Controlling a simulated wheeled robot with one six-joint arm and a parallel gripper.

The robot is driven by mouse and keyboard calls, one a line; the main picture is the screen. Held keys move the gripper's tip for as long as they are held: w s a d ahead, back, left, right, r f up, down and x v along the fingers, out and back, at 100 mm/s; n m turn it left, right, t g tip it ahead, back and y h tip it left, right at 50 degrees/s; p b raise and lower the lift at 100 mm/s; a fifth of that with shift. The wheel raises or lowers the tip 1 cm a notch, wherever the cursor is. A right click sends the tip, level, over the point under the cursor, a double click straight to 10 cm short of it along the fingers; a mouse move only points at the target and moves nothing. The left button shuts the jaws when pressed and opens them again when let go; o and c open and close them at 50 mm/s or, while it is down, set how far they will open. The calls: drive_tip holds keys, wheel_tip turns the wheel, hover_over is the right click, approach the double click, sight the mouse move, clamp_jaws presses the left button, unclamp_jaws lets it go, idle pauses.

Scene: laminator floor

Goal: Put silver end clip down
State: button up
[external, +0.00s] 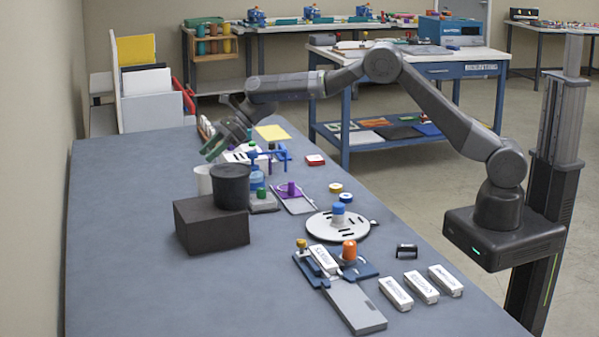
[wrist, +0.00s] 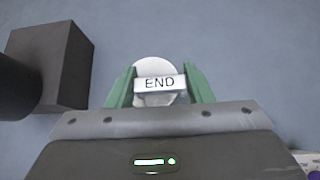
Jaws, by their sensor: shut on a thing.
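The silver end clip (wrist: 160,83) shows in the wrist view as a small bar with the word END on it. My gripper (wrist: 160,76) is shut on it, with one green finger at each end. A round white thing (wrist: 155,66) lies directly behind the clip in that view, seemingly below it. In the external view my gripper (external: 213,149) hangs over the far left part of the bench, above a white cup (external: 203,178). The clip cannot be made out in the external view.
A black cylinder (external: 231,186) stands on a dark box (external: 212,227) right beside the white cup. The box also fills the upper left of the wrist view (wrist: 68,65). Bottles, a round plate (external: 337,226) and several labelled bars lie to the right. The bench's left side is clear.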

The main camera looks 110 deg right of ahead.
drive_tip(key=w+d+f+m+h, duration=0.1)
drive_tip(key=w+d+f, duration=0.1)
drive_tip(key=d, duration=0.6)
drive_tip(key=f, duration=0.9)
drive_tip(key=shift+s+d+f+p, duration=0.1)
drive_tip(key=shift+d+f+p, duration=0.1)
drive_tip(key=shift+f+p, duration=0.15)
drive_tip(key=shift+f, duration=0.15)
drive_tip(key=o, duration=1)
drive_tip(key=shift+r, duration=0.2)
drive_tip(key=b+v, duration=0.2)
drive_tip(key=v, duration=1)
drive_tip(key=shift+a, duration=0.1)
